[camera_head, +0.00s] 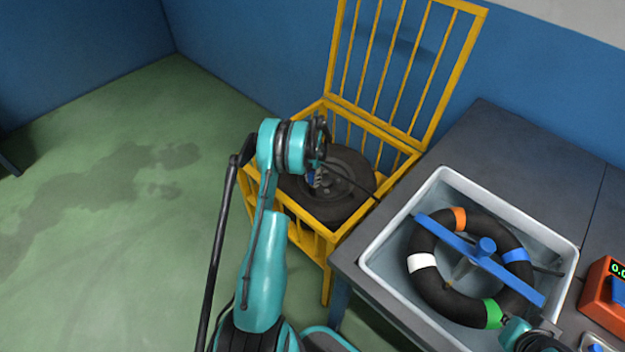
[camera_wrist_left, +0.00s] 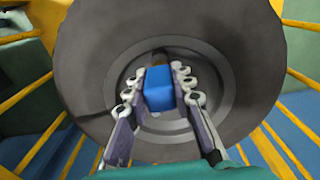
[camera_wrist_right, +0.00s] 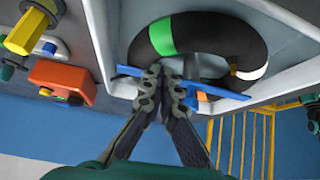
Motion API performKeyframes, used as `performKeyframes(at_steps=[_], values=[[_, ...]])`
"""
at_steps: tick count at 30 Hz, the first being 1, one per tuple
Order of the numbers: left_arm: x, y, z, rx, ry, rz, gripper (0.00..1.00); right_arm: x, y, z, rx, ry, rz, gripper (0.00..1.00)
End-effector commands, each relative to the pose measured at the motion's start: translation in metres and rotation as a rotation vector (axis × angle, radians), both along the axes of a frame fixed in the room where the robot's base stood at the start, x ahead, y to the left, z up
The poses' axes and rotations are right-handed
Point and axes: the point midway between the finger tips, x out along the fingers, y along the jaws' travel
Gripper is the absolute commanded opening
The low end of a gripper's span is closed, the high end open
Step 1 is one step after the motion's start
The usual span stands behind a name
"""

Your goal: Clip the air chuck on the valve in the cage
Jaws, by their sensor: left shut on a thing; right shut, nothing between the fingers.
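The yellow cage (camera_head: 415,145) stands with its barred lid up and a dark wheel (camera_head: 352,168) lying inside. My left gripper (camera_head: 318,175) is over the wheel in the cage. In the left wrist view its fingers (camera_wrist_left: 160,85) are shut on a blue block-like piece, which I take for the air chuck (camera_wrist_left: 160,88). It is in front of the wheel's grey hub. The valve is hidden or too small to make out, so I cannot tell whether the chuck touches it. My right gripper (camera_wrist_right: 167,78) is shut and empty, close to the tray's near edge.
A grey tray (camera_head: 400,222) on the table (camera_head: 478,125) holds a black inner tube (camera_head: 435,285) with coloured bands and a blue bar (camera_head: 520,281) across it. An orange gauge box (camera_head: 602,300) stands at the right. The green floor at left is mostly clear.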

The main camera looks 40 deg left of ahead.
Motion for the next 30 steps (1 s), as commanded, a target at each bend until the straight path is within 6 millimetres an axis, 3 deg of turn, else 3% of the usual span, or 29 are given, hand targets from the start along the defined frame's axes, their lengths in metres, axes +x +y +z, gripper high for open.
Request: performKeyframes(at_steps=[16,30], values=[[0.0,0.0,0.018,0.0,0.0,0.0,0.0,0.0,0.0,0.009,0.0,0.0,0.0,0.0],[0.0,0.0,0.019,0.0,0.0,0.0,0.0,0.0,0.0,0.009,0.0,0.0,0.0,0.0]])
